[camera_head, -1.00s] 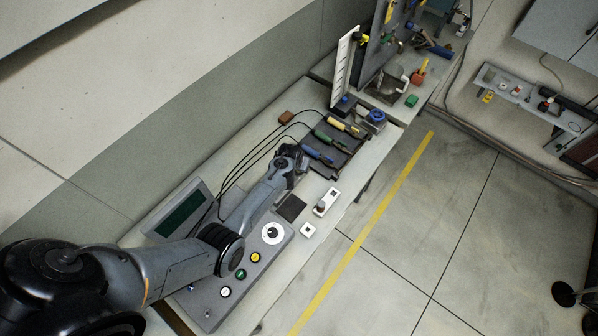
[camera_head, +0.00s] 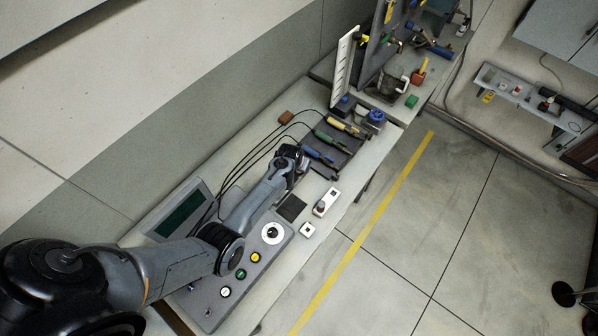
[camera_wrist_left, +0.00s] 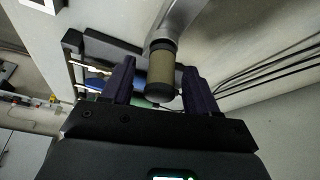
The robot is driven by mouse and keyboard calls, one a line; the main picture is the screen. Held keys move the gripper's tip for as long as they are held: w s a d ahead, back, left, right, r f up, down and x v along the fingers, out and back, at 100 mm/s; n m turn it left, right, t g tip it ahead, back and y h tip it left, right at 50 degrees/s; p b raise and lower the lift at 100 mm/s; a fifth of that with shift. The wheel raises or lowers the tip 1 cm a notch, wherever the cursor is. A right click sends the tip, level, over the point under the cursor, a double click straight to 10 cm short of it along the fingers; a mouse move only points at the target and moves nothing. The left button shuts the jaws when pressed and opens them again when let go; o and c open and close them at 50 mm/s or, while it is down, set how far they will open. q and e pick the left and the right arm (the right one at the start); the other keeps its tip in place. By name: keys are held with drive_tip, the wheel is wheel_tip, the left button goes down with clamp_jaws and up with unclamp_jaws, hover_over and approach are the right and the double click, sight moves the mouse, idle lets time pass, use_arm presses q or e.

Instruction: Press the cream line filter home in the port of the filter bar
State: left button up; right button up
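In the left wrist view, the cream filter (camera_wrist_left: 161,69) is a short tan cylinder with dark end bands. Its far end meets a grey rounded bar (camera_wrist_left: 180,17), which looks like the filter bar. How deep it sits in the port is hidden. My left gripper (camera_wrist_left: 158,66) has its two dark fingers on either side of the filter, with a visible gap at each side. In the head view, my left gripper (camera_head: 296,164) is low over the bench beside the dark tool rack; the filter cannot be made out there. My right gripper is not in view.
A control panel (camera_head: 240,268) sits under my arm. A white switch box (camera_head: 327,202) and dark pad (camera_head: 291,207) are near the bench front. Black cables (camera_head: 240,172) run behind.

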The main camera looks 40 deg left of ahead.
use_arm(q)
drive_tip(key=shift+s+r, duration=0.1)
drive_tip(key=shift+r, duration=0.05)
drive_tip(key=v, duration=1.1)
drive_tip(key=shift+r, duration=0.35)
idle(0.3)
drive_tip(key=shift+s, duration=0.15)
drive_tip(key=s+d+r+m+t, duration=0.1)
drive_tip(key=s+d+r, duration=0.15)
drive_tip(key=r, duration=0.35)
drive_tip(key=s+d+r+m+t, duration=0.1)
drive_tip(key=s+d+r, duration=0.15)
drive_tip(key=r, duration=0.25)
drive_tip(key=s+d+f+m+g, duration=0.1)
drive_tip(key=s+d, duration=0.3)
drive_tip(key=s, duration=0.6)
drive_tip(key=s+d+f+m+g+h, duration=0.1)
drive_tip(key=s+d, duration=0.3)
drive_tip(key=s, duration=0.7)
drive_tip(key=shift+s+d+f+m+g+h, duration=0.3)
drive_tip(key=shift+m+g, duration=0.1)
drive_tip(key=shift+m, duration=0.4)
